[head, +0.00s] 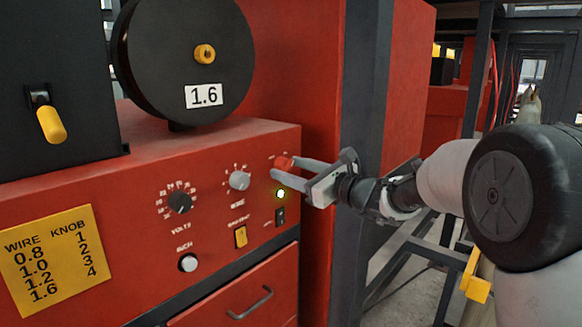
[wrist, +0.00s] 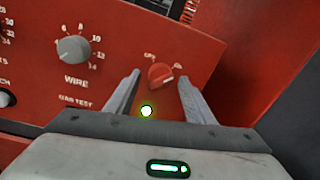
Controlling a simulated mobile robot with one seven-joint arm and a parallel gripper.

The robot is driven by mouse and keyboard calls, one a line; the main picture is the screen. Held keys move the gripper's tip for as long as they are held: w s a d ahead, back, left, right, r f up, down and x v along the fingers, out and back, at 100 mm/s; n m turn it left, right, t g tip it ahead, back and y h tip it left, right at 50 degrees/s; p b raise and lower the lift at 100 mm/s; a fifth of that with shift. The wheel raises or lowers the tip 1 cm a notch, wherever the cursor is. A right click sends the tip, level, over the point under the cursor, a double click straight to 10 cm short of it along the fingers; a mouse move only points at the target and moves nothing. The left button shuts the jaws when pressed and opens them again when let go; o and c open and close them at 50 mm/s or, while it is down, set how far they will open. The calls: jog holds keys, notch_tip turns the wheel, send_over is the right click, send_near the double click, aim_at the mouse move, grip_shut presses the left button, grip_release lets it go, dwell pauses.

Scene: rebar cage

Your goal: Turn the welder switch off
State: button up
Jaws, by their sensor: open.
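The welder's red rotary switch (head: 284,162) sits at the upper right of the red front panel. It also shows in the wrist view (wrist: 160,75), with small labels to its upper left and right that are too blurred to read surely. A pale mark shows on the knob's lower right edge. A green lamp (head: 281,194) glows below it. My gripper (head: 286,169) is open and empty at the panel, its fingers on either side of the red switch. I cannot tell whether either finger touches it.
The grey WIRE knob (head: 239,180) is left of the switch; the black VOLTS knob (head: 179,203) is farther left. A yellow gas-test switch (head: 240,237) and a small black rocker (head: 280,216) are below. A dark post (head: 364,110) stands close right of the panel.

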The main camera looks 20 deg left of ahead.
jog(key=shift+a, duration=0.15)
jog(key=shift+c, duration=0.3)
jog(key=c, duration=1)
jog(key=shift+f, duration=0.1)
jog(key=shift+f+b, duration=0.1)
jog(key=shift+b, duration=0.35)
jog(key=shift+w+n+g+y+b, duration=0.15)
jog(key=shift+n+y+b, duration=0.1)
jog(key=shift+n+b, duration=5.25)
jog(key=shift+w+n+g+y+b, duration=0.2)
jog(key=shift+n+b, duration=3.6)
jog(key=shift+b, duration=3.4)
jog(key=shift+r, duration=0.2)
